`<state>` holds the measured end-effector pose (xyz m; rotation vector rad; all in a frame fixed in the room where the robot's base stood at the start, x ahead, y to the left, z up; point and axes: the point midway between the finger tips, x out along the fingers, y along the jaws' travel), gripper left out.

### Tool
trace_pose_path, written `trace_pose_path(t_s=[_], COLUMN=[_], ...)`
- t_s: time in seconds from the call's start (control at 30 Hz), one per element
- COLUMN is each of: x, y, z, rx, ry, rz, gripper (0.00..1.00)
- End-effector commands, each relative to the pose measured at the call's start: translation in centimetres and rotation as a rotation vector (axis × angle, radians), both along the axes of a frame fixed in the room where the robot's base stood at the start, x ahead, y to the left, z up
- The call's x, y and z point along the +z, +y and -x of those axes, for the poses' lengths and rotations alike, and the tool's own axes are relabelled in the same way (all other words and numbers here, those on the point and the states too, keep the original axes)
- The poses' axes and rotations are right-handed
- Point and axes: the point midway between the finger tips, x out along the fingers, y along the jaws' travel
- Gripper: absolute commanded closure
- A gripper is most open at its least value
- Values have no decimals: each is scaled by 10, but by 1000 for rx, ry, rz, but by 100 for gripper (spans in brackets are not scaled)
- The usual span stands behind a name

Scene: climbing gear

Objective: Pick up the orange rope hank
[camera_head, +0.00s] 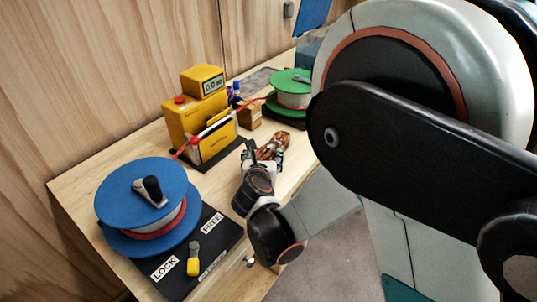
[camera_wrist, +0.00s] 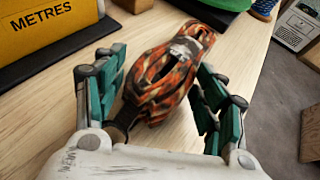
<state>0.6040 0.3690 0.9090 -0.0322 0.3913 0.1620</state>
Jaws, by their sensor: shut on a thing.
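The orange rope hank (camera_wrist: 165,75), patterned with black and pale flecks and bound with a grey band, lies between the fingers of my gripper (camera_wrist: 165,90) in the wrist view. The teal finger pads stand on its left and right sides, and its near end is close to the palm. In the head view the rope hank (camera_head: 271,148) shows at the end of my gripper (camera_head: 264,150), over the wooden bench. My gripper is shut on it. I cannot tell whether the hank touches the bench top.
On the wooden bench (camera_head: 120,150) stand a yellow metre counter (camera_head: 195,115), a blue reel (camera_head: 145,205) on a black LOCK/FREE base with a yellow-handled lever (camera_head: 193,262), and a green reel (camera_head: 292,88). A small wooden block (camera_head: 250,117) stands behind the hank. A wooden wall borders the back.

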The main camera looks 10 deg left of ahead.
Motion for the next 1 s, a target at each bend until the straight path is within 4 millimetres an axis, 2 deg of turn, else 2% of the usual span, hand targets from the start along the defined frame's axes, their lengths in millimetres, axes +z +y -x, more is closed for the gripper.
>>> trace_pose_path(t_s=[0.17,0.37,0.47,0.8,1.0], x=[5,26,43,126,166], y=[0,0,0,0,0], z=[0,0,0,0,0], rx=[-1,-1,0,0,0], ry=[1,0,0,0,0], rz=[1,0,0,0,0], gripper=[68,68,68,68,68])
